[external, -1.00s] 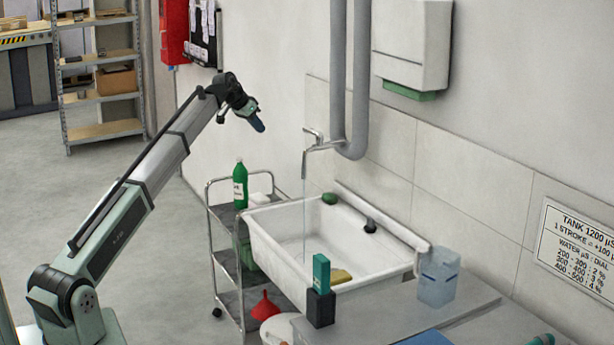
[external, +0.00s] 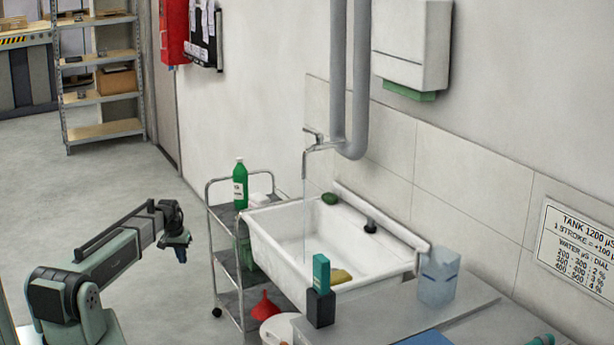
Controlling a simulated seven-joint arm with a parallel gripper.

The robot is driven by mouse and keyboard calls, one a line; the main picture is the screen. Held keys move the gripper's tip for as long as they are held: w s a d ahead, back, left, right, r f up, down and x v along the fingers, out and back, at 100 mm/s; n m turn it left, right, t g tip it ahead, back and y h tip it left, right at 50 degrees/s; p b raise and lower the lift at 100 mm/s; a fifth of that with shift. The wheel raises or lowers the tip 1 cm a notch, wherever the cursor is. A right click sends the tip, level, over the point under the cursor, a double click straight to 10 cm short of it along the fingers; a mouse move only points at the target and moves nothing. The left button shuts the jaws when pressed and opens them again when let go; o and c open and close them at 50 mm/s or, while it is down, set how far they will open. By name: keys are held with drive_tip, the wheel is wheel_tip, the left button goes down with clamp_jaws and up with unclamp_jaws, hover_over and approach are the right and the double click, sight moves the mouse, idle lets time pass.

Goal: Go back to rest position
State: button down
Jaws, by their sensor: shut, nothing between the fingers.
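My gripper (external: 176,243) is in the left part of the external view, at the end of my folded arm. It points down over open floor, to the left of the metal trolley. It is shut with nothing in it and touches nothing. My arm is drawn back low near its base.
A white sink (external: 270,240) stands under a tap (external: 318,146) with water running. The trolley (external: 222,212) beside it carries a green bottle (external: 240,188). A grey counter (external: 400,308) holds a teal-topped meter (external: 321,285) and a clear jug (external: 438,277). Floor behind my arm is clear.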

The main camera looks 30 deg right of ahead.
drive_tip(key=s+a+f+n+g+y, duration=0.1)
drive_tip(key=s+a+f, duration=0.1)
drive_tip(key=a+f, duration=0.4)
drive_tip(key=s+a+f, duration=0.3)
drive_tip(key=a+f, duration=0.1)
drive_tip(key=a, duration=0.4)
drive_tip(key=s+a+f+n+g, duration=0.2)
drive_tip(key=s+a+f, duration=0.4)
drive_tip(key=s+a, duration=0.3)
drive_tip(key=s+a+f+n+g, duration=0.2)
drive_tip(key=s+a+f, duration=0.4)
drive_tip(key=s+a, duration=0.3)
drive_tip(key=s+a+f+n+g, duration=0.2)
drive_tip(key=s+a+f, duration=0.5)
drive_tip(key=a, duration=0.6)
drive_tip(key=shift+s+n+g+y, duration=0.4)
drive_tip(key=shift+s+g, duration=0.1)
drive_tip(key=shift+s, duration=0.9)
